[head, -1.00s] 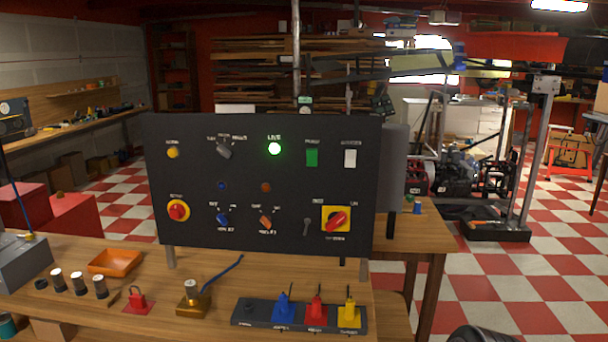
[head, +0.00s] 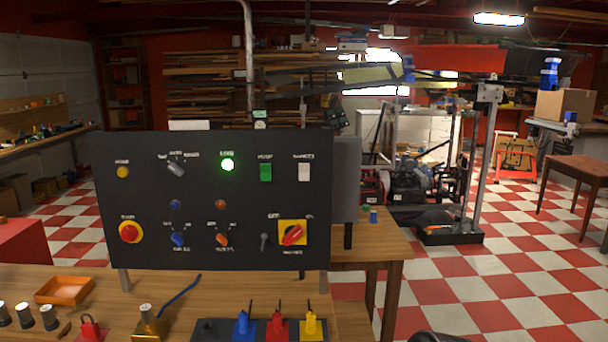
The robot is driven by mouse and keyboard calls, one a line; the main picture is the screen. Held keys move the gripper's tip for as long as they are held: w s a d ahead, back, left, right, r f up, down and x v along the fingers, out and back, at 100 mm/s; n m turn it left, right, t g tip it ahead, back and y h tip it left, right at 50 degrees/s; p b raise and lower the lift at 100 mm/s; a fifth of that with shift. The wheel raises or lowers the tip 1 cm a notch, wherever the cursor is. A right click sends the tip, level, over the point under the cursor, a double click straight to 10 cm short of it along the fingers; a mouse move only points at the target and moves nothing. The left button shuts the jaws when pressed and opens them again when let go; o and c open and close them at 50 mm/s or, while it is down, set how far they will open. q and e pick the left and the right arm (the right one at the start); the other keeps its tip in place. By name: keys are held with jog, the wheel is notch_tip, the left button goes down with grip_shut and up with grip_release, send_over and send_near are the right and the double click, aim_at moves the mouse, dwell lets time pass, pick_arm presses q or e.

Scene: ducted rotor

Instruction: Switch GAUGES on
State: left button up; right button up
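A black control panel (head: 120,205) stands upright on the wooden workbench. The white rocker switch (head: 304,172) sits at its upper right, under a small blurred label that looks like GAUGES. I cannot tell the rocker's tilt. A green lamp (head: 227,165), left of that, is lit.
The panel also bears a red-on-yellow rotary switch (head: 292,234), a red knob (head: 130,232) and small selectors. On the bench in front are an orange tray (head: 64,290), a brass block (head: 150,327) and blue, red and yellow plugs. Checkered floor is open at right.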

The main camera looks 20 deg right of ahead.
grip_shut()
dwell(0.3)
dwell(1.1)
